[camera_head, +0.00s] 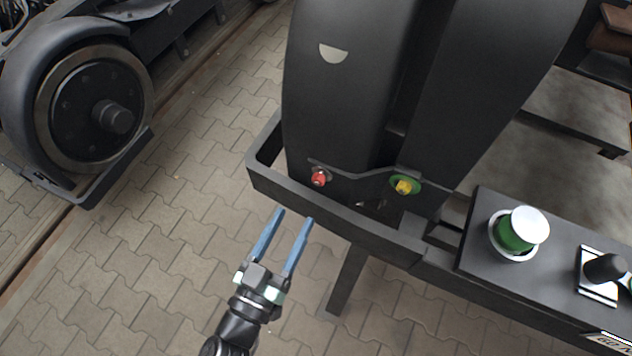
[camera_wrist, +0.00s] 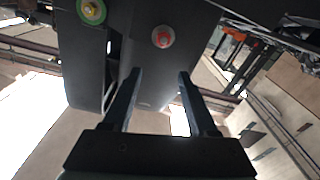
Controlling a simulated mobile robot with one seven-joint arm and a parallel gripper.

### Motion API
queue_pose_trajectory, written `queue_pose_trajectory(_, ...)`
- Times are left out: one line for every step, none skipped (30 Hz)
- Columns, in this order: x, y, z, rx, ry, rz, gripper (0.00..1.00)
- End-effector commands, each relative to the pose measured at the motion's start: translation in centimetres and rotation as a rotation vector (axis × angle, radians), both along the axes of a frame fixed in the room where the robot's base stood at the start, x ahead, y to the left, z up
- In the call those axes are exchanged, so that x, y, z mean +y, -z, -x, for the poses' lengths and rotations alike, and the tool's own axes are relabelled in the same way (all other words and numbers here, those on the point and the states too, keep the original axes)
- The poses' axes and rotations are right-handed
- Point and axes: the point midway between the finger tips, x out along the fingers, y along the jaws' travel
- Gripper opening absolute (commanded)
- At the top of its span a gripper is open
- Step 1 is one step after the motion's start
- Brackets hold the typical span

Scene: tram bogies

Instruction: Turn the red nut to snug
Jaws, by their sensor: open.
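The red nut (camera_head: 319,179) sits on the lower front of a dark upright housing, above a black frame rail. It also shows in the wrist view (camera_wrist: 163,37), above and beyond my fingertips. My gripper (camera_head: 295,216) is open and empty, with two blue fingers apart. In the head view its fingertips are below and left of the red nut, clear of it. In the wrist view the fingers (camera_wrist: 160,74) point up toward the housing, with nothing between them.
A yellow nut on a green plate (camera_head: 404,187) sits right of the red nut. The black rail (camera_head: 340,222) runs in front of both. A dark bench (camera_head: 477,232) at right holds a green-and-white item (camera_head: 519,230). A wheel (camera_head: 95,108) stands at left. Paving between is clear.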

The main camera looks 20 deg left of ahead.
Motion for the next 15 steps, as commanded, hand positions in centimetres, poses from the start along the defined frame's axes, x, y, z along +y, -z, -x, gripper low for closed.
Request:
queue_pose_trajectory(0.1, 1.3, 1.3, 0.026, 0.012, 0.006, 0.59)
queue_pose_trajectory(0.2, 1.7, 1.7, 0.035, 0.019, 0.012, 0.59)
queue_pose_trajectory(0.2, 2.0, 2.1, 0.043, 0.024, 0.016, 0.59)
queue_pose_trajectory(0.2, 2.2, 2.2, 0.047, 0.028, 0.017, 0.59)
queue_pose_trajectory(0.1, 2.3, 2.2, 0.049, 0.030, 0.018, 0.59)
queue_pose_trajectory(0.1, 2.3, 1.9, 0.050, 0.032, 0.020, 0.59)
queue_pose_trajectory(0.1, 2.3, 1.6, 0.048, 0.032, 0.021, 0.59)
queue_pose_trajectory(0.1, 2.2, 1.2, 0.048, 0.032, 0.021, 0.59)
queue_pose_trajectory(0.1, 2.2, 0.6, 0.046, 0.032, 0.021, 0.59)
queue_pose_trajectory(0.0, 2.1, 0.0, 0.046, 0.032, 0.020, 0.59)
queue_pose_trajectory(0.0, 2.1, -0.5, 0.045, 0.032, 0.020, 0.59)
queue_pose_trajectory(0.0, 2.1, -1.3, 0.046, 0.031, 0.020, 0.59)
queue_pose_trajectory(0.0, 2.1, -2.0, 0.045, 0.031, 0.020, 0.59)
queue_pose_trajectory(0.0, 2.1, -2.6, 0.045, 0.031, 0.021, 0.59)
queue_pose_trajectory(-0.1, 2.1, -3.4, 0.045, 0.031, 0.020, 0.59)
